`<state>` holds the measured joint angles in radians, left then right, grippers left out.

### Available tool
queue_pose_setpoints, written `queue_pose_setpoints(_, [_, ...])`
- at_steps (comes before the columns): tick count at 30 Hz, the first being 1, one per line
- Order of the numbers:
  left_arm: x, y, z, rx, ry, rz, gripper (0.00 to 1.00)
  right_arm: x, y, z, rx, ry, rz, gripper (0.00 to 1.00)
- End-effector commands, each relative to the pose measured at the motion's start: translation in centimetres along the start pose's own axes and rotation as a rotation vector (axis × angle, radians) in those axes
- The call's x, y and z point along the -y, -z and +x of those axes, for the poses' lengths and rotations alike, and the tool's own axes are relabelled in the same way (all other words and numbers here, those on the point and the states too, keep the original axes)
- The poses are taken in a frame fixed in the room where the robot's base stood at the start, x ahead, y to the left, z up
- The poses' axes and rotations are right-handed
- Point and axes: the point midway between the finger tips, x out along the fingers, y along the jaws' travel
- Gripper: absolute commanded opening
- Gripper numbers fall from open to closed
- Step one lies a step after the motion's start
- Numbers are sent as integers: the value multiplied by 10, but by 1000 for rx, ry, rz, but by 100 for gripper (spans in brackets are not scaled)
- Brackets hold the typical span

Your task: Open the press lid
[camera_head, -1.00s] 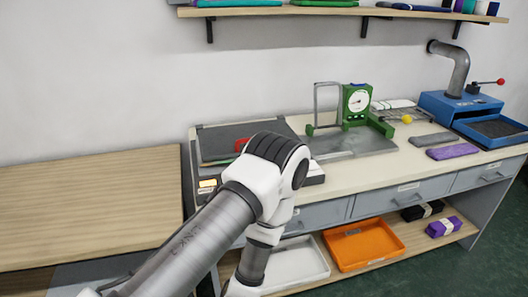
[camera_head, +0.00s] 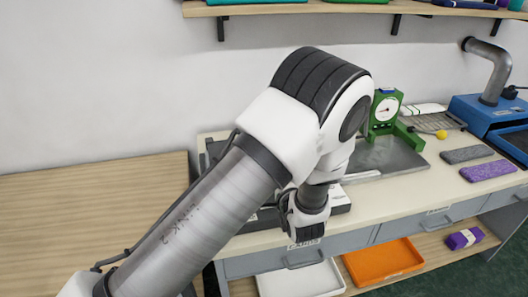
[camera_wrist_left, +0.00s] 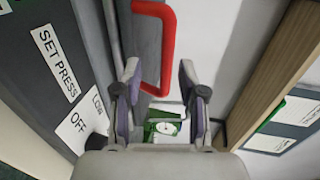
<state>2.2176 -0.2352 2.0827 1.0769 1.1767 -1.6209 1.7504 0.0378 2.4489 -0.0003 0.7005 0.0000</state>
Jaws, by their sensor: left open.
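The press is a dark, flat unit on the worktable, mostly hidden behind my left arm in the head view; part of its base (camera_head: 338,203) shows to the arm's right. In the left wrist view its dark panel (camera_wrist_left: 25,85) bears the labels "SET PRESS" and "OFF". The red handle (camera_wrist_left: 168,50) shows ahead of my left gripper (camera_wrist_left: 158,75), between the lines of its two open fingers. I cannot tell whether they touch it. The handle is hidden there. My right gripper is not in view.
A blue machine (camera_head: 470,105) is at the far right. A wall shelf (camera_head: 300,7) runs above. The wooden table (camera_head: 90,210) at left is clear.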

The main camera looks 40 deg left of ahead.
Motion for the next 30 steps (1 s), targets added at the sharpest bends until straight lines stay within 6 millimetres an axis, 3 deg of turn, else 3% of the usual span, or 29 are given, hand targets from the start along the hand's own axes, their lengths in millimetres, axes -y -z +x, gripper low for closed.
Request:
queue_pose_setpoints(12, [1,-1,68,2,-3,-3,41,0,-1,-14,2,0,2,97])
queue_pose_setpoints(21, [0,0,76,-1,-1,1,41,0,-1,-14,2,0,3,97])
queue_pose_setpoints(22, [0,0,76,-1,-1,0,38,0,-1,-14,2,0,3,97])
queue_pose_setpoints(25, [-1,0,76,-1,-1,0,2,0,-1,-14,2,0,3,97])
queue_pose_setpoints(30, [0,0,76,-1,-1,0,0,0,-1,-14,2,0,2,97])
